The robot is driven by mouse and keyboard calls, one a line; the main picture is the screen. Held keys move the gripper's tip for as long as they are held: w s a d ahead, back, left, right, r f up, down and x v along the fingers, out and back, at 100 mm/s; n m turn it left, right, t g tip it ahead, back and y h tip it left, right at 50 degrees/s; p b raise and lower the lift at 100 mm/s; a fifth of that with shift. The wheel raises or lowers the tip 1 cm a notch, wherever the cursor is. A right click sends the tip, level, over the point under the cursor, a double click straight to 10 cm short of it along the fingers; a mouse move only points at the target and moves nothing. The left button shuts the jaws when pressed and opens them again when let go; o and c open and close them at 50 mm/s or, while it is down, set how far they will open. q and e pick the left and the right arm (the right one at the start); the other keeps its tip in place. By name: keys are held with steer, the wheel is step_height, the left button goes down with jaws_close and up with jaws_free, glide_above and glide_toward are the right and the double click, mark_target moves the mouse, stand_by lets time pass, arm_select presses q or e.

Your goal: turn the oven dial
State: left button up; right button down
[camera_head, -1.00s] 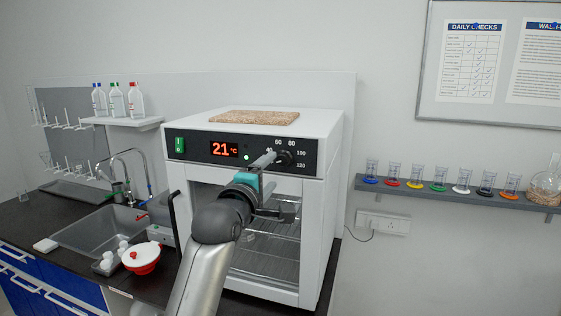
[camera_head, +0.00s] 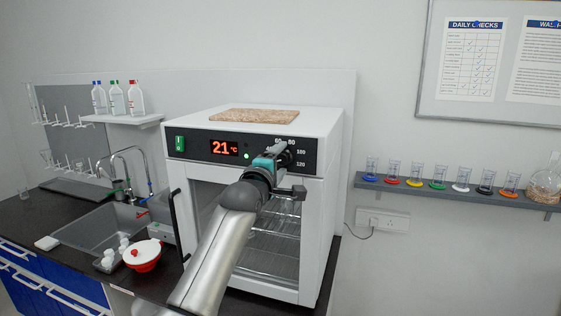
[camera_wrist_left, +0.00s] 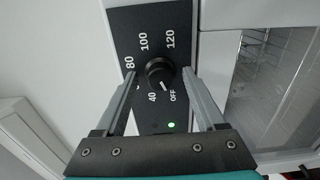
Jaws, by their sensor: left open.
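The oven (camera_head: 325,190) is a white box with a black control panel, a red display reading 21 °C and a glass front. Its round black dial (camera_wrist_left: 160,73) sits among printed numbers and OFF in the left wrist view. The dial's white mark points down toward the OFF and 40 side. My left gripper (camera_wrist_left: 160,78) is open, with one finger on each side of the dial and visible gaps between. In the head view my left gripper (camera_head: 283,152) is at the panel's right part and largely hides the dial. My right gripper is not in view.
A cork-like board (camera_head: 254,116) lies on top of the oven. A black door handle (camera_head: 178,225) stands out at the oven's left front. A shelf with several glasses is to the right.

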arm_select(q)
steer(key=shift+c, duration=0.4)
jaws_close()
